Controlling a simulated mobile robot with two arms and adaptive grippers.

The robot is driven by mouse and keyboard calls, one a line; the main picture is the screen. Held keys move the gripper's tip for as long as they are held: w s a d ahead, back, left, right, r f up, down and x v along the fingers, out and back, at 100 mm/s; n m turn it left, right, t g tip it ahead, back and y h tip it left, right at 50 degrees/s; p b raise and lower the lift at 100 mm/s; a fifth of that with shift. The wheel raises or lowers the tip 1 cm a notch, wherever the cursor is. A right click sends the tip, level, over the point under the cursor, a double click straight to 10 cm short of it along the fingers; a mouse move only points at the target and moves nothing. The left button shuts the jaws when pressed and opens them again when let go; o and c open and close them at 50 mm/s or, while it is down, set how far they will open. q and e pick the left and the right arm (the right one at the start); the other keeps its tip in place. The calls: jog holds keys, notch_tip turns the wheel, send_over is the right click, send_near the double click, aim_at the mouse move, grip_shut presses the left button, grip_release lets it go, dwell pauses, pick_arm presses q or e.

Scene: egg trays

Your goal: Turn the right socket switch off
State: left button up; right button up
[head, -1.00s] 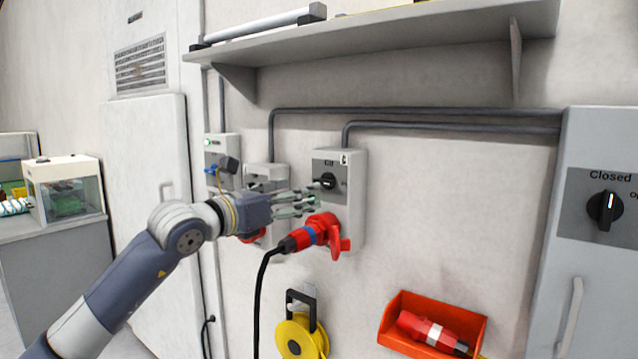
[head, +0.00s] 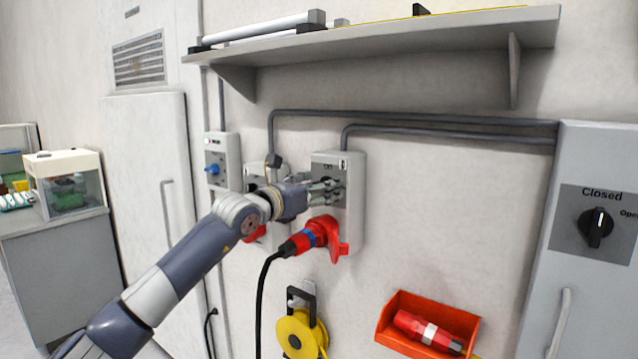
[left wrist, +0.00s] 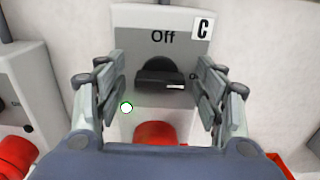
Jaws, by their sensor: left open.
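The right socket box (head: 352,165), marked "C", is on the wall; it also shows in the left wrist view (left wrist: 135,17). Its black rotary switch (left wrist: 165,75) has its bar lying level, with the white mark at the right end beside a partly hidden "O…" label. "Off" is printed above it. My left gripper (head: 338,187) is in front of the switch, open. In the left wrist view its fingers (left wrist: 165,92) are on either side of the knob, with gaps visible. In the head view the fingers hide most of the knob. My right gripper is not in view.
A red plug (head: 308,238) with a black cable is in the socket below the switch. A middle socket box (head: 254,176) is partly behind my arm. A shelf (head: 400,38) is above. A red bin (head: 400,335) and yellow reel (head: 292,335) are below. A grey cabinet (head: 585,150) is right.

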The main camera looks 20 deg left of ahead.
pick_arm(q)
jog(key=c, duration=1.1)
jog(key=shift+o, duration=0.2)
